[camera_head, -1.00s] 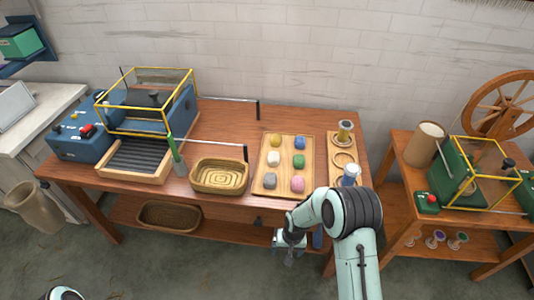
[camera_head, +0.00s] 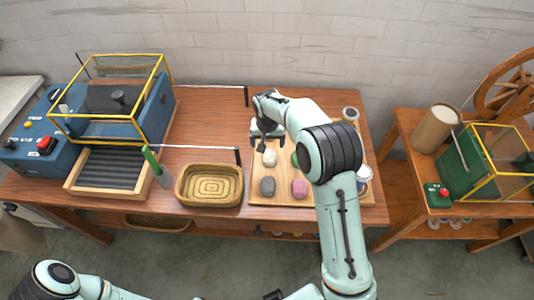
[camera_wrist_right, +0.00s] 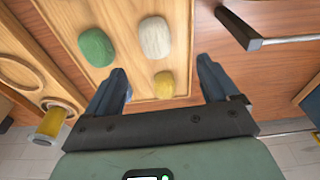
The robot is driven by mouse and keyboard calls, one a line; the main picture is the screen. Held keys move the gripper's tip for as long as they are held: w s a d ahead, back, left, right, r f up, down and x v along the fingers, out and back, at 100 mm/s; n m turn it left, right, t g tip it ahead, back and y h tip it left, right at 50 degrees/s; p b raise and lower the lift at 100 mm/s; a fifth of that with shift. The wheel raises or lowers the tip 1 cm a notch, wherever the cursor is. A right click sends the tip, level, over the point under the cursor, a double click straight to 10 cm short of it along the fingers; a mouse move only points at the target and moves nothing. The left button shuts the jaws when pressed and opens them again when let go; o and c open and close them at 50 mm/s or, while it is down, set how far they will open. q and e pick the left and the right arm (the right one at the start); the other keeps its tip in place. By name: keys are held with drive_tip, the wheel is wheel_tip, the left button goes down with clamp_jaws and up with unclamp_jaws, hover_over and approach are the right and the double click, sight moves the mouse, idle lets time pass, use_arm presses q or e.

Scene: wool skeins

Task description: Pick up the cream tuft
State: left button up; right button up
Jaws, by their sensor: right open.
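The cream tuft (camera_head: 270,158) lies on the wooden tray (camera_head: 256,198), just in front of my right gripper (camera_head: 262,136). In the right wrist view the cream tuft (camera_wrist_right: 155,37) is ahead of the open fingers of my right gripper (camera_wrist_right: 161,66). The yellow tuft (camera_wrist_right: 164,85) lies nearer, between the fingers in that view. The gripper is empty, and I cannot tell its height over the tray. Of my left arm only links show at the bottom left; its gripper is out of view.
A green tuft (camera_wrist_right: 96,48) lies beside the cream one. Grey (camera_head: 267,186) and pink (camera_head: 300,188) tufts lie at the tray's front. A wicker basket (camera_head: 181,193) stands left of the tray. A dark rod (camera_wrist_right: 252,42) is right of the right finger.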

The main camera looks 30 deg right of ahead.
hover_over(270, 155)
drive_tip(key=a, duration=0.1)
wheel_tip(270, 155, down, 5)
drive_tip(key=shift+s+a, duration=0.1)
drive_tip(key=shift+s, duration=0.05)
drive_tip(key=shift+w+d+f, duration=0.1)
drive_tip(key=shift+d+f, duration=0.05)
drive_tip(key=shift+f, duration=0.7)
drive_tip(key=shift+w+d+f, duration=0.1)
drive_tip(key=shift+d+f, duration=0.1)
drive_tip(key=shift+f, duration=0.7)
drive_tip(key=shift+d+f, duration=0.15)
drive_tip(key=shift+f, duration=0.7)
drive_tip(key=c, duration=1.1)
